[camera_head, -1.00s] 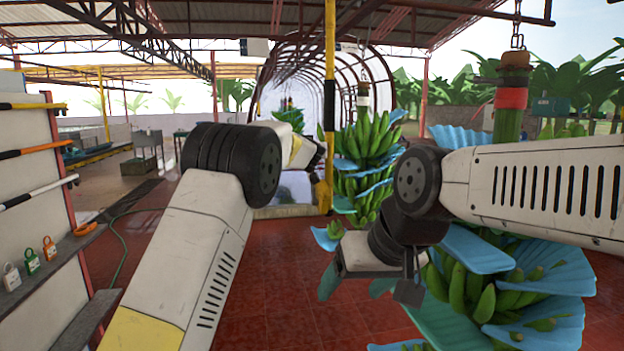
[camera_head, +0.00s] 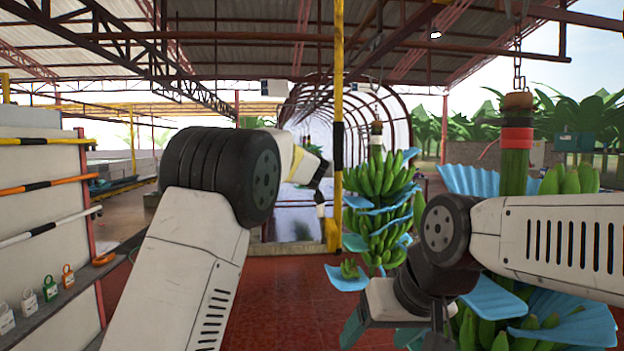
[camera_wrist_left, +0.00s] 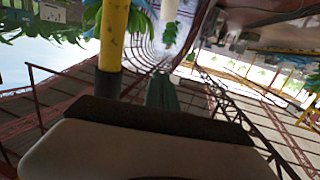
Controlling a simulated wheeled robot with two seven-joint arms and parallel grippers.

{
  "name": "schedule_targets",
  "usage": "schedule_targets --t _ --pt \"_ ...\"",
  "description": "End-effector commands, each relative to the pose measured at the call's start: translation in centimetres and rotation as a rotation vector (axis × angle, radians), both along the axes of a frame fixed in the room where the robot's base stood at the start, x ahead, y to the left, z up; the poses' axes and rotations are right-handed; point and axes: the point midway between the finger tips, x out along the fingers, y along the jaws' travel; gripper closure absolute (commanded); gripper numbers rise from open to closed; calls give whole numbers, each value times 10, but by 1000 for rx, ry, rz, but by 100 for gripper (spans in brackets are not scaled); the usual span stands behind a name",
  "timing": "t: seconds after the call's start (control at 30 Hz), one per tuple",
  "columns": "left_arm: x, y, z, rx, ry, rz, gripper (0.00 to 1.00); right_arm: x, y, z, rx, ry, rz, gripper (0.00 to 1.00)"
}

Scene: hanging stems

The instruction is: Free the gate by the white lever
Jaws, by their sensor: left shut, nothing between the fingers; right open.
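A white bar with a black section (camera_head: 45,228) sits on the grey panel at the left, below an orange and a yellow bar; it may be the white lever. My left gripper (camera_head: 322,180) is shut and empty, beside the yellow post (camera_head: 338,90). A small white piece (camera_head: 320,197) shows just below it; I cannot tell what it is or whether they touch. The green shut fingers (camera_wrist_left: 162,92) also show in the left wrist view, near the yellow post (camera_wrist_left: 114,40). My right gripper (camera_head: 380,333) is open, low in front of the banana stems. I cannot make out the gate clearly.
A banana stem with blue sheets (camera_head: 378,185) hangs right of the post; a nearer one (camera_head: 516,170) hangs behind my right arm. Padlocks (camera_head: 50,288) stand on a shelf at the left. An arched tunnel frame (camera_head: 350,95) is behind. Red floor (camera_head: 285,290) is clear between my arms.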

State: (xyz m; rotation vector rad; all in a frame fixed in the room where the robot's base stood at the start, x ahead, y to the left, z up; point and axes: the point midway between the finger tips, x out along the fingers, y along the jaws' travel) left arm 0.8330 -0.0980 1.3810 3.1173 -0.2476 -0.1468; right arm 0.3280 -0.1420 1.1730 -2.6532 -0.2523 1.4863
Motion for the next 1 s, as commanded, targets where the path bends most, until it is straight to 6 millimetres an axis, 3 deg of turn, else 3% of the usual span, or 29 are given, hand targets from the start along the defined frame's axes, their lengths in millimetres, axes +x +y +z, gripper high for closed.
schedule_targets --t 0.1,0.3,0.73,0.87,1.0 --pt "-15 2 17 -3 -2 -2 100 0 0 0 0 0 0 27" --pt "-29 7 30 -1 -1 -1 100 0 0 0 0 0 0 27" --pt "-31 9 32 -2 1 -1 100 0 0 0 0 0 0 27" --pt "-39 32 31 -34 28 -21 100 0 0 0 0 0 0 27" --pt "-74 81 23 -110 115 -94 100 0 0 0 0 0 0 27"
